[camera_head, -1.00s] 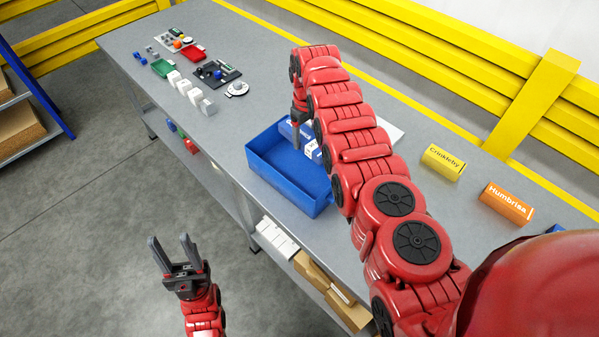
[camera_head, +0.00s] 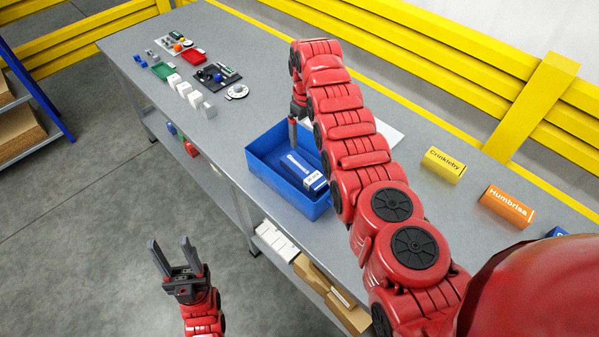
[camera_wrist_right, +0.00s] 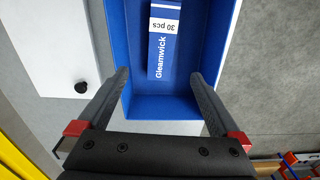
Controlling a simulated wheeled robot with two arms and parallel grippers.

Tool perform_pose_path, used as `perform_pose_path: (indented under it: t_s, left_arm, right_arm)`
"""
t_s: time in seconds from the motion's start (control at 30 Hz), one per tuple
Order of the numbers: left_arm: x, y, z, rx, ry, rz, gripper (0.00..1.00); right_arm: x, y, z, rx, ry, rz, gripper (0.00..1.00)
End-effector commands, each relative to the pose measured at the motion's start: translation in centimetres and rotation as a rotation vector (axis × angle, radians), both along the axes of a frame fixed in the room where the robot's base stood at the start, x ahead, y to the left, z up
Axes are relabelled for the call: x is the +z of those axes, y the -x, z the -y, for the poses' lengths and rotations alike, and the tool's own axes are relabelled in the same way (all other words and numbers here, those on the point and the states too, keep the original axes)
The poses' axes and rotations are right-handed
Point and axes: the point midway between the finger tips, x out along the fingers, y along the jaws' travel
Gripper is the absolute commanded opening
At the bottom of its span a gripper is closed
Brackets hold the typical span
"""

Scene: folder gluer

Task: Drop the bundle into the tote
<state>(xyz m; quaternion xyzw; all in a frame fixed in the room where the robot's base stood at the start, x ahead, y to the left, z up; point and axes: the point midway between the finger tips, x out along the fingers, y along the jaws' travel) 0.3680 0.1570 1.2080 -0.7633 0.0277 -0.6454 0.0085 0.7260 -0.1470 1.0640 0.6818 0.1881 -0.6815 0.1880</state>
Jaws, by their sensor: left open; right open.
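The blue tote (camera_head: 262,172) stands on the grey table in the head view, and its rim also shows in the right wrist view (camera_wrist_right: 127,60). The bundle (camera_head: 300,170), blue with a white "30 pcs" label, lies inside the tote. In the right wrist view the bundle (camera_wrist_right: 160,55) reads "Gleamwick" and lies apart from the fingers. My right gripper (camera_wrist_right: 162,85) is open and empty above the tote; in the head view it is partly hidden by its arm. My left gripper (camera_head: 170,245) is open and empty over the floor, left of the table.
A yellow "Crinkleby" box (camera_head: 443,165) and an orange "Humbrisa" box (camera_head: 506,205) lie on the table at right. White boxes (camera_head: 186,90), a green tray (camera_head: 163,71) and a red tray (camera_head: 194,55) sit toward the far end. A yellow rail (camera_head: 450,75) runs behind.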

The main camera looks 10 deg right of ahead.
Motion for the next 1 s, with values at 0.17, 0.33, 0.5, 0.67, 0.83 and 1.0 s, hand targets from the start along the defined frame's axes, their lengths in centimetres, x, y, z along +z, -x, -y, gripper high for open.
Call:
perform_pose_path:
  t_s: [0.17,0.33,0.5,0.67,0.83,1.0]
  left_arm:
    - [-2.1,0.0,0.0,0.0,0.0,0.0,0.5]
    - [-3.3,0.0,0.0,0.0,0.0,0.0,0.5]
    - [-2.0,0.0,0.0,0.0,0.0,0.0,0.5]
    - [1.5,0.0,0.0,0.0,0.0,0.001,0.5]
    - [3.6,0.0,0.0,0.0,0.0,0.0,0.5]
    - [3.9,0.0,0.0,0.0,0.0,0.0,0.5]
  right_arm:
    - [3.0,-0.1,0.0,0.0,0.001,0.005,1.0]
    - [6.4,0.0,0.0,0.0,0.0,0.002,1.0]
    - [9.2,0.0,0.0,0.0,0.0,-0.001,1.0]
    - [12.8,0.1,0.0,-0.001,0.0,-0.002,1.0]
    - [14.8,0.1,0.0,0.0,0.0,-0.002,1.0]
    - [15.1,0.1,0.0,0.0,0.0,-0.002,1.0]
